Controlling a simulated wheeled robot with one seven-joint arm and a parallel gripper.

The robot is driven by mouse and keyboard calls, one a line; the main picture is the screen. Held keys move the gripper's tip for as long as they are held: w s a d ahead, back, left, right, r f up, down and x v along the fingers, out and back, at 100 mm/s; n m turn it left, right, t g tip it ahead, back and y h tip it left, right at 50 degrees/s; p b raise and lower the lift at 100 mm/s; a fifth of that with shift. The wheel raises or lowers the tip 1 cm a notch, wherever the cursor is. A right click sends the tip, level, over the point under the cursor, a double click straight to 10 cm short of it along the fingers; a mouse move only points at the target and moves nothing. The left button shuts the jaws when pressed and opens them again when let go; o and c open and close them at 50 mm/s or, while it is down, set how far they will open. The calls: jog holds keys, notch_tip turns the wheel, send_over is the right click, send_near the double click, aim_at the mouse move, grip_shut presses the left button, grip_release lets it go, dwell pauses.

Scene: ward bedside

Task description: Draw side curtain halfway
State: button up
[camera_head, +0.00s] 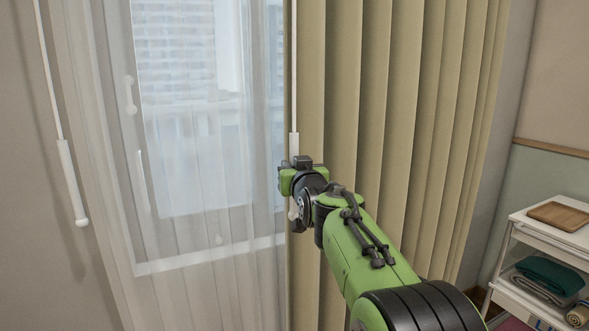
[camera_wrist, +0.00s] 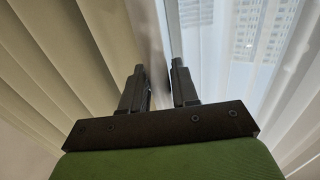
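The side curtain (camera_head: 400,90) is olive-yellow and pleated, hanging at the right of the window. Its left edge falls beside a white draw wand (camera_head: 294,145), which hangs on a thin cord. My gripper (camera_head: 292,180) is at the lower part of this wand, and the wand's lower end shows just below it. In the wrist view my gripper (camera_wrist: 160,88) has its two dark fingers apart. A pale grey strip, wand or curtain edge, runs up between them; I cannot tell which. The curtain (camera_wrist: 75,55) fills the left there. No firm grip shows.
A sheer white curtain (camera_head: 205,205) covers the window on the left. A second white wand (camera_head: 71,182) hangs at the far left. A white bedside cart (camera_head: 550,236) stands at the right, with a wooden board (camera_head: 558,215) on top and folded teal cloth (camera_head: 549,274) inside.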

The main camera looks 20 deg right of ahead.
jog(key=shift+o, duration=1.1)
jog(key=s+a, duration=0.2)
jog(key=s, duration=1.3)
jog(key=shift+s+a+b, duration=0.25)
jog(key=shift+a+b, duration=0.05)
jog(key=s+a+f+n+g+y, duration=0.1)
jog(key=s+a+f+g, duration=0.25)
jog(key=s+f, duration=0.45)
jog(key=s+a+f+g+y, duration=0.15)
jog(key=s+f+g, duration=0.25)
jog(key=s+f, duration=0.4)
jog(key=s+a+f+n+g+y, duration=0.1)
jog(key=s+a+f+g, duration=0.3)
jog(key=s+f, duration=0.4)
notch_tip(320, 180, up, 14)
jog(key=s+p, duration=0.1)
jog(key=p, duration=1.3)
jog(key=shift+r+g, duration=0.2)
jog(key=shift+g, duration=0.15)
